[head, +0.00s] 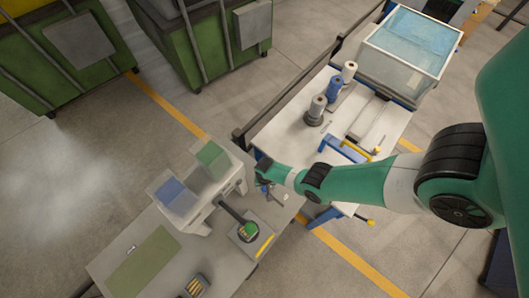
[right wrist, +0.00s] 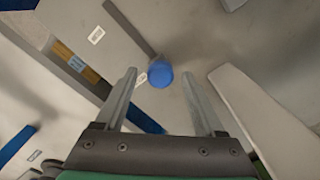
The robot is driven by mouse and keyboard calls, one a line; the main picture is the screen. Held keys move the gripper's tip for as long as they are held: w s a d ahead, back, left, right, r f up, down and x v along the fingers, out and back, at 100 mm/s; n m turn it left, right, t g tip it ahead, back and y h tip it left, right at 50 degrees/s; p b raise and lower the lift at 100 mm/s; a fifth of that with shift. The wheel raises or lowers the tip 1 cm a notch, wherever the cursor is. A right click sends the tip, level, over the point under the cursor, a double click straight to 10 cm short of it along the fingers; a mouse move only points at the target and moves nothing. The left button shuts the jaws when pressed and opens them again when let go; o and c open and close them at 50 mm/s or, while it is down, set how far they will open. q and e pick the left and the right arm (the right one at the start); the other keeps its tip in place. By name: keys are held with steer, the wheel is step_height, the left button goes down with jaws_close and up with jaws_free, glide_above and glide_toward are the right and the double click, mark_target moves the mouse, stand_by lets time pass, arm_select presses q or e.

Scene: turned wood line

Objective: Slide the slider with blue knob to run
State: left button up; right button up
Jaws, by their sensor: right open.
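In the right wrist view a round blue knob (right wrist: 160,76) lies between the two fingers of my right gripper (right wrist: 160,85), with space on both sides and no finger touching it. A thin grey bar or slot edge runs from the knob toward the upper left, and a small white label (right wrist: 141,79) is beside it; its print is too small to read. In the head view my right gripper (head: 268,190) is at the right side of the grey-white machine (head: 200,215). The knob cannot be made out there. My left gripper is not in view.
The machine carries a blue bin (head: 176,196) and a green bin (head: 213,156). A small scale-like box (head: 262,240) and a green mat (head: 145,262) are on the near table. Spools (head: 334,87) and a clear-topped box (head: 410,45) stand on the table behind.

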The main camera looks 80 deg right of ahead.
jaws_close()
stand_by(1.3)
